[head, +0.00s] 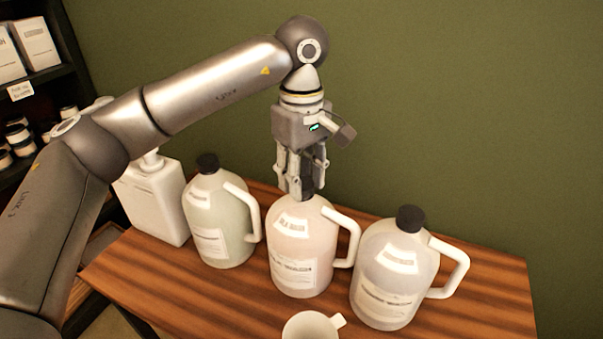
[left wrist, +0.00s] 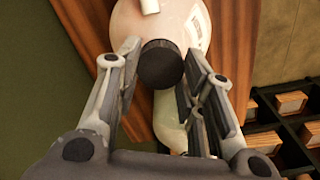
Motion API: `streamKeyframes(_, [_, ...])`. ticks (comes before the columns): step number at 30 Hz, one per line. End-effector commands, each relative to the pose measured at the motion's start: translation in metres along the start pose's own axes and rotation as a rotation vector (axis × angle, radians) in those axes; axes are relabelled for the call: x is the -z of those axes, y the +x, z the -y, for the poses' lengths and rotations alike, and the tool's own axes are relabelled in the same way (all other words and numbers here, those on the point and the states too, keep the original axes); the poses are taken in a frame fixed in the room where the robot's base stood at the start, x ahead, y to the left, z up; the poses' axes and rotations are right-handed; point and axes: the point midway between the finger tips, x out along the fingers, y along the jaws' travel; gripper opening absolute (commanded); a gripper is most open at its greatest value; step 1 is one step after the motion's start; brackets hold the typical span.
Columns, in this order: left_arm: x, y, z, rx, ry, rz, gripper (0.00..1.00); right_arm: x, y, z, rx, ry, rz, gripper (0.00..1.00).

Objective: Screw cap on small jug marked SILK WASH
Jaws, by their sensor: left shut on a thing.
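The small jug (head: 303,245) in the middle of three has a pinkish, pale body, a white handle on its right and a label that looks like SILK WASH. It stands upright on the table. Its black cap (left wrist: 160,64) sits at the neck in the left wrist view; whether it is fully threaded cannot be told. My left gripper (head: 306,190) points straight down over the jug's neck, shut on the cap, with a finger on each side. In the left wrist view the fingers (left wrist: 160,80) flank the cap. My right gripper is not in view.
A greenish jug (head: 222,222) stands close on the left and a greyish jug (head: 391,275) on the right, both black-capped. A white pump bottle (head: 152,200) stands far left. A white mug (head: 310,326) is in front. The wooden table (head: 480,290) is clear at right.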

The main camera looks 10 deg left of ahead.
Motion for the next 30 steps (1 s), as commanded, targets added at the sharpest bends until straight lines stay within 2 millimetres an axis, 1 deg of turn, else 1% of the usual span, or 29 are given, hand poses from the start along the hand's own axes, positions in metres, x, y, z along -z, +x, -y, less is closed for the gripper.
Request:
streamKeyframes(4, [0.000,0.000,0.000,0.001,0.179,0.001,0.07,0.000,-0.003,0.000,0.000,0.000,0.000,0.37])
streamKeyframes(5, [0.000,0.000,0.000,0.001,0.199,0.001,0.37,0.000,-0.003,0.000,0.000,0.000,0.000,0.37])
streamKeyframes(9, [0.000,0.000,0.000,0.001,0.190,0.000,0.55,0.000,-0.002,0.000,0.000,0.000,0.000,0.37])
streamKeyframes(11, [0.000,0.000,0.000,0.001,0.189,0.000,0.61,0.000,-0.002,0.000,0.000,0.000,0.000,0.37])
streamKeyframes(19, [0.000,0.000,0.000,0.001,0.187,0.000,0.61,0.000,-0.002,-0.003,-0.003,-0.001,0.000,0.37])
streamKeyframes(23, [0.000,-0.007,-0.001,-0.001,0.186,0.000,0.61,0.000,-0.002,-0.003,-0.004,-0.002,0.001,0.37])
streamKeyframes(26, [0.000,-0.021,-0.001,-0.002,0.186,-0.001,0.61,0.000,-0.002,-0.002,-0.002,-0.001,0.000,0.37])
streamKeyframes(30, [0.000,-0.052,-0.001,-0.004,0.186,-0.001,0.61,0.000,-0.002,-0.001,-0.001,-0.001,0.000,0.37])
